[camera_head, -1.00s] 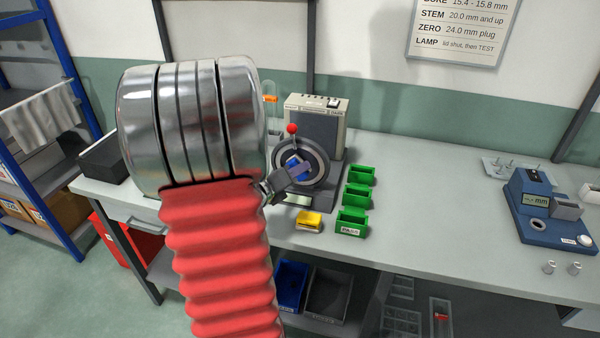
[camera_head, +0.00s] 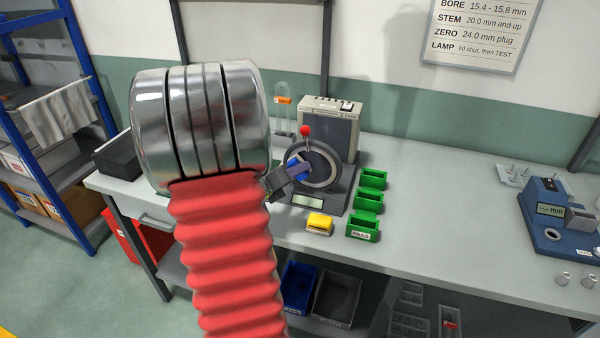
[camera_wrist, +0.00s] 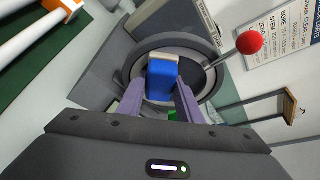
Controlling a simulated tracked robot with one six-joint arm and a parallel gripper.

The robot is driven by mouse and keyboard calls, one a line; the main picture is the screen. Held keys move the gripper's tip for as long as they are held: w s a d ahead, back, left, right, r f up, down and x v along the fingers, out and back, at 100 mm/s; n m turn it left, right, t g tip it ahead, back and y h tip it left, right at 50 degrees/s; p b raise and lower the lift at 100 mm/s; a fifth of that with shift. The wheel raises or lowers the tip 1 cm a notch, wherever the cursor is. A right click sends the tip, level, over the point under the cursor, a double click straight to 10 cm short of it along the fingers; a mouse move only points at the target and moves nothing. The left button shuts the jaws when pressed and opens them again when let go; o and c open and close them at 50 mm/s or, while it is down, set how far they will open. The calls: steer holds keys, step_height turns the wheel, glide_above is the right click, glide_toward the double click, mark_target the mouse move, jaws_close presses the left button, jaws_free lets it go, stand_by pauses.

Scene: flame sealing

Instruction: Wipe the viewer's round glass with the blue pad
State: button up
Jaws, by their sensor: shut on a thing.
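The viewer (camera_head: 338,182) stands on the bench with its round glass (camera_head: 325,168) facing me inside a dark ring. My gripper (camera_head: 294,169) is shut on the blue pad (camera_head: 299,165), in front of the left part of the ring. In the wrist view the blue pad (camera_wrist: 162,82) sits between the two purple fingers of my gripper (camera_wrist: 162,98), with a pale strip along its far edge. The round glass (camera_wrist: 192,80) shows partly behind the pad. I cannot tell whether the pad touches the glass.
A red-knobbed lever (camera_head: 305,132) rises at the viewer's ring, close to the gripper. A yellow block (camera_head: 319,223) and several green bins (camera_head: 368,202) stand in front and to the right. A blue gauge (camera_head: 560,212) is far right. The bench between is clear.

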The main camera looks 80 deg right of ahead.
steer(key=shift+w+r, duration=0.15)
steer(key=shift+w, duration=0.05)
steer(key=shift+w+a, duration=0.15)
steer(key=shift+a, duration=2.75)
steer(key=shift+a, duration=0.1)
steer(key=shift+w+a, duration=0.15)
steer(key=shift+a, duration=1.25)
steer(key=shift+w, duration=0.15)
